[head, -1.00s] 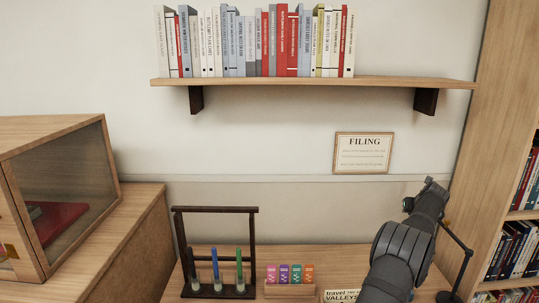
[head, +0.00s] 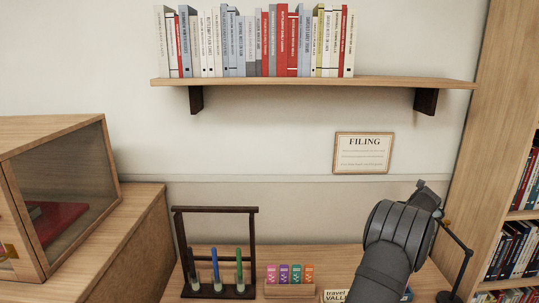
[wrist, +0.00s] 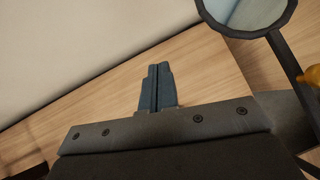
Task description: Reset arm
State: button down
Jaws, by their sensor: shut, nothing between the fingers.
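My gripper (wrist: 158,72) shows in the wrist view with its two fingers together and nothing between them. It is above a bare stretch of the wooden desk (wrist: 210,65). In the head view my arm rises at the right of the desk (head: 330,258), and its gripper end is mostly hidden behind the arm links.
A dark rack (head: 213,209) with several coloured pens stands at the desk's left, beside a block of coloured cards (head: 290,291). A travel book (head: 335,296) lies partly behind my arm. A lamp-like stand (head: 461,270) is close on the right. Above is a bookshelf (head: 310,83).

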jog(key=s+a, duration=0.7)
jog(key=s, duration=0.2)
jog(key=shift+s+a, duration=0.35)
jog(key=shift+s, duration=0.05)
